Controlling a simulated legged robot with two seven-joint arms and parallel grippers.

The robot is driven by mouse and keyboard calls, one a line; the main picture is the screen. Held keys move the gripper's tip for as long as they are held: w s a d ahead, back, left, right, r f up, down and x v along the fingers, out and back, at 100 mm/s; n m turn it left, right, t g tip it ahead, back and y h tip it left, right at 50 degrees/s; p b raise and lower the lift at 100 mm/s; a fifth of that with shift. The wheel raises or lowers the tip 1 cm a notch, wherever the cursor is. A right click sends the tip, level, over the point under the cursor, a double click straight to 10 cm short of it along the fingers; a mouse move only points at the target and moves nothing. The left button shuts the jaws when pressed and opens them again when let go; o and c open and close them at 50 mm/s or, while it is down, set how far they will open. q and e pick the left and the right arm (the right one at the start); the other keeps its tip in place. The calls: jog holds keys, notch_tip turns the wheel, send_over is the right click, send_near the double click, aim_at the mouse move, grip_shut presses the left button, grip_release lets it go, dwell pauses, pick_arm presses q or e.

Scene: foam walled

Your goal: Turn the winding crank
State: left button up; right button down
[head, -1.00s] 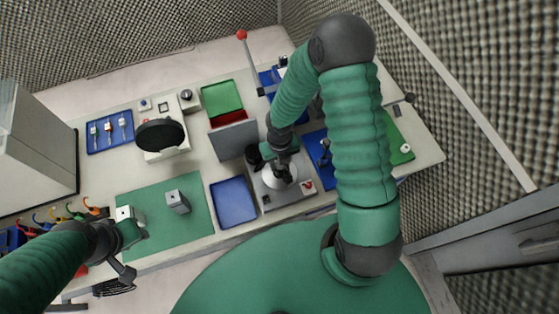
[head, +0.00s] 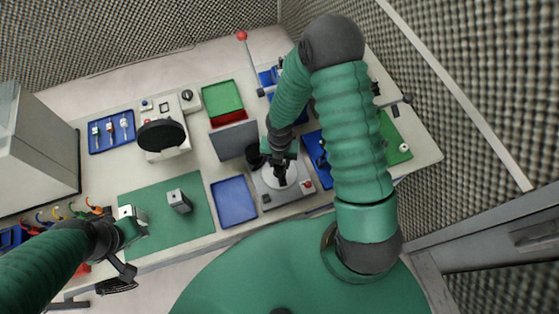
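A grey box-shaped device (head: 298,196) with a round white disc (head: 291,173) on top stands at the front of the table, right of centre. I cannot make out a crank handle for certain; it may be hidden by my gripper. My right gripper (head: 280,181) points down over the disc, at or just above it. Its fingers are small and dark, so I cannot tell whether they hold anything. My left gripper (head: 134,255) is at the front left, by the edge of a green mat (head: 160,235) and beside a small pale block (head: 130,213). Its finger opening is unclear.
A grey block (head: 179,201) stands on the mat. A blue tray (head: 234,202) lies left of the device, with a grey upright panel (head: 234,140) behind. A red-knobbed lever (head: 242,36) stands at the back. A grey cabinet (head: 38,140) stands at left.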

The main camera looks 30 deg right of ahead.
jog(key=shift+m, duration=10.1)
jog(key=shift+w+m+b, duration=0.1)
jog(key=shift+m+b, duration=0.4)
jog(key=shift+m, duration=2.8)
jog(key=shift+w+r+m, duration=0.1)
jog(key=shift+m, duration=2.7)
jog(key=shift+m+p, duration=0.35)
jog(key=shift+m, duration=2.85)
jog(key=shift+m+p, duration=0.8)
jog(key=shift+m, duration=2.3)
jog(key=shift+m+p, duration=1)
jog(key=shift+m, duration=1.9)
